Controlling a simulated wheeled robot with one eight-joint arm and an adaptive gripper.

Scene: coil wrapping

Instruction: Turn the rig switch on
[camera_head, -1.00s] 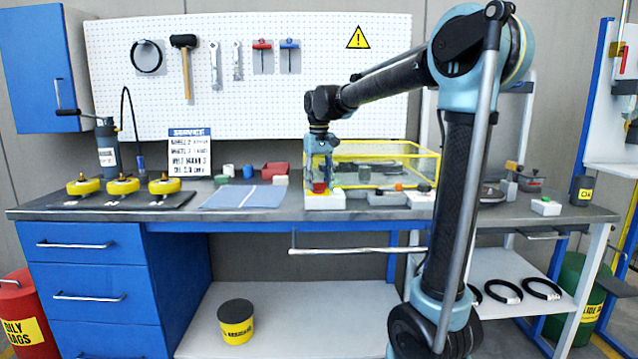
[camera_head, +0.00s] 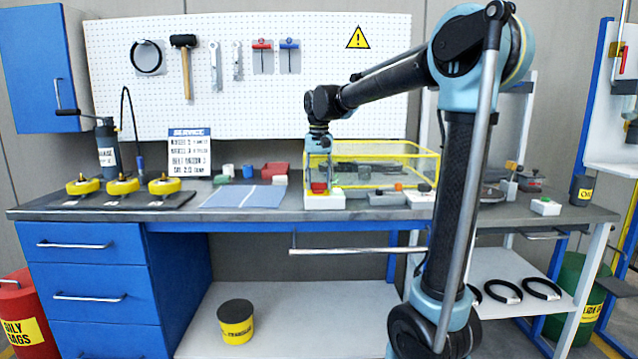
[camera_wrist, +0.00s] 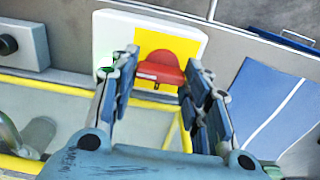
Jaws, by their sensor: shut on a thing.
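The rig switch is a red knob (camera_wrist: 160,70) on a yellow plate (camera_wrist: 188,47) set in a white box (camera_head: 324,202) at the bench's front edge. My gripper (camera_head: 319,184) points down over the box, and its fingers (camera_wrist: 158,92) are on either side of the red knob, shut on it. The exact contact is hard to see in the wrist view. A green spot (camera_wrist: 106,68) shows beside the left finger, partly hidden by it. The rig's yellow-framed clear enclosure (camera_head: 425,160) stands just behind, with dark parts inside.
A grey block with a dark knob (camera_head: 386,199) and another white box (camera_head: 420,200) stand to the right of the switch box. A blue mat (camera_head: 245,196) lies to the left. Yellow-topped spools (camera_head: 122,186) stand farther left. A rail (camera_head: 340,251) runs below the bench front.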

